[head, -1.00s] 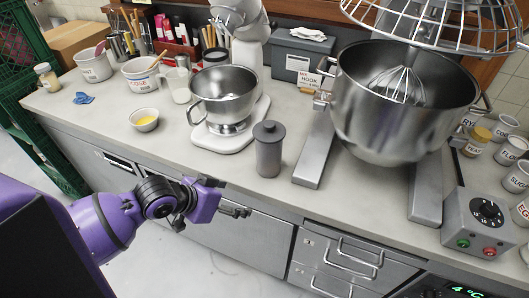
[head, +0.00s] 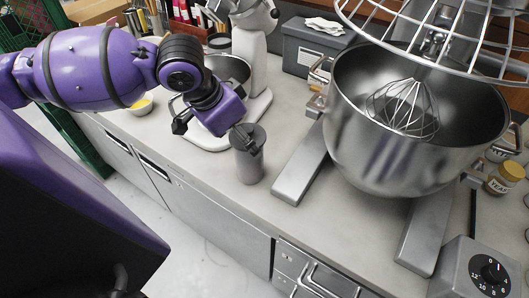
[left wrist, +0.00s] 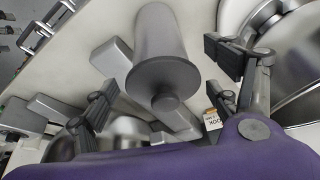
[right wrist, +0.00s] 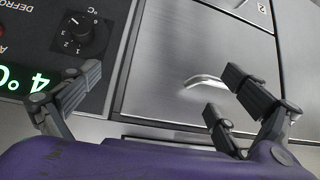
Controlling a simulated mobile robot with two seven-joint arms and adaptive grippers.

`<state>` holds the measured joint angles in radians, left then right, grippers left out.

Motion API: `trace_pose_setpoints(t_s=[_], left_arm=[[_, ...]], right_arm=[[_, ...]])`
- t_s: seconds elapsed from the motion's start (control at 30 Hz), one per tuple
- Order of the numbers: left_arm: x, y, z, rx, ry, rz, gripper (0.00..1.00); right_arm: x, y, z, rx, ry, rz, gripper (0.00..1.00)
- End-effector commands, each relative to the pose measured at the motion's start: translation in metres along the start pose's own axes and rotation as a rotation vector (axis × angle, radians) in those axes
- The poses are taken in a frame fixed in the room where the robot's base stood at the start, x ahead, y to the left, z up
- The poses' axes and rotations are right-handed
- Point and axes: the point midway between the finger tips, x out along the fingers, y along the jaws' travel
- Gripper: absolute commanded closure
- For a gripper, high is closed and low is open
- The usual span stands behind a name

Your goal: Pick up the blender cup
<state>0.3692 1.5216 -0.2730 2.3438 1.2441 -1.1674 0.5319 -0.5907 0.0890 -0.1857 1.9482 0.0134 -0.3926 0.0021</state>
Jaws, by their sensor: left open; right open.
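The blender cup (head: 249,163) is a grey cylinder with a dark round lid and knob, upright on the counter near its front edge. In the left wrist view the cup (left wrist: 160,40) lies between the spread fingers, its lid towards the palm. My left gripper (head: 213,132) is open and empty, just above and to the left of the cup; one finger overlaps the lid in the head view. I cannot tell whether it touches. My right gripper (right wrist: 158,85) is open and empty in front of the cabinet fronts, outside the head view.
A large steel mixer bowl (head: 400,135) with its base legs stands right of the cup. A white stand mixer (head: 252,50) is behind my left gripper. A grey bin (head: 305,48) is at the back. A control box (head: 480,272) stands at the front right.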

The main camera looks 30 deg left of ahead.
Motion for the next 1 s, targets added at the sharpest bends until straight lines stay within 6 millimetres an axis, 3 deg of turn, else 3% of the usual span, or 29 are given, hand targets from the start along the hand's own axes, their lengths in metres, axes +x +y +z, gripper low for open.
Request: trace_pose_setpoints(t_s=[0.43, 0.7, 0.93, 1.0], left_arm=[[0.046, 0.0, 0.008, -0.002, -0.004, 0.002, 0.19], [0.078, -0.001, 0.011, 0.0, -0.002, 0.0, 0.19], [0.078, -0.001, 0.01, 0.001, 0.0, -0.001, 0.19], [0.078, -0.001, 0.01, 0.001, 0.0, -0.001, 0.27]], right_arm=[[-0.004, 0.003, 0.029, -0.002, -0.046, 0.006, 0.01], [0.001, 0.003, 0.023, 0.003, -0.032, 0.008, 0.01], [0.004, 0.001, 0.011, 0.007, -0.011, 0.007, 0.01], [0.003, 0.001, 0.011, 0.007, -0.01, 0.007, 0.01]])
